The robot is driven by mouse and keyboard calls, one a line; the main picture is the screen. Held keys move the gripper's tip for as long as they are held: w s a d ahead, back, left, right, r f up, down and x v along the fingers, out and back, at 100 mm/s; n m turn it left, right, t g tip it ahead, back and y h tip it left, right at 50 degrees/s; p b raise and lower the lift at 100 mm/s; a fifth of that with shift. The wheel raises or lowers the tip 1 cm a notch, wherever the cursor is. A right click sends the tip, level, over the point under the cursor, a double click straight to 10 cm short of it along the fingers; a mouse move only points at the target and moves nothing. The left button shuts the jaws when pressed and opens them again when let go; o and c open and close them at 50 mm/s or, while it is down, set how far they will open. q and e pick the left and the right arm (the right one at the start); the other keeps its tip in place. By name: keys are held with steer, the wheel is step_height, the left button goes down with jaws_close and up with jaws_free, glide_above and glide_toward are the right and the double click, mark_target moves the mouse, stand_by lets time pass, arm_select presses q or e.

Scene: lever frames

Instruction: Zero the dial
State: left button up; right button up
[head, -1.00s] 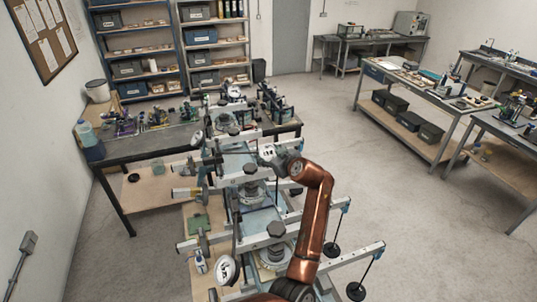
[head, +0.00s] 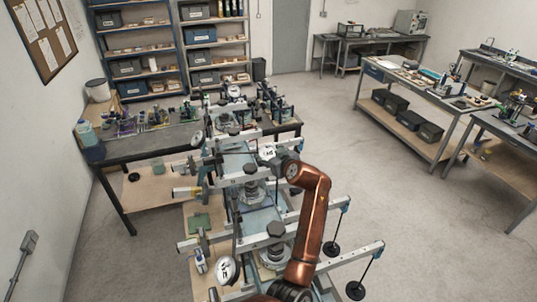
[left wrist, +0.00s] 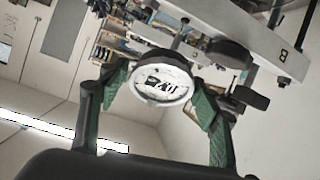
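Several lever frames with grey beams stand in a row; one beam (head: 312,257) crosses the front. My left gripper (head: 268,157) is at the middle frame, at the end of my copper arm. In the left wrist view, a round white-faced dial (left wrist: 161,84) with dark markings sits between my gripper's two green-padded fingers (left wrist: 159,88). The fingers are spread, one at each side of its rim; I cannot tell whether both touch it. Its exact reading is too small to read. Another white dial (head: 228,270) hangs at the front frame. My right gripper is out of view.
A black hanging weight (head: 331,249) and a second weight (head: 356,290) hang at right. A dark bench (head: 140,150) with small gear stands behind at left. A side bench (head: 440,95) stands at right. Open floor (head: 400,200) lies between.

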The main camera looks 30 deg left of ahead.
arm_select(q)
steer(key=shift+o, duration=1)
steer(key=v, duration=0.7)
steer(key=shift+d, duration=0.15)
steer(key=shift+s, duration=0.1)
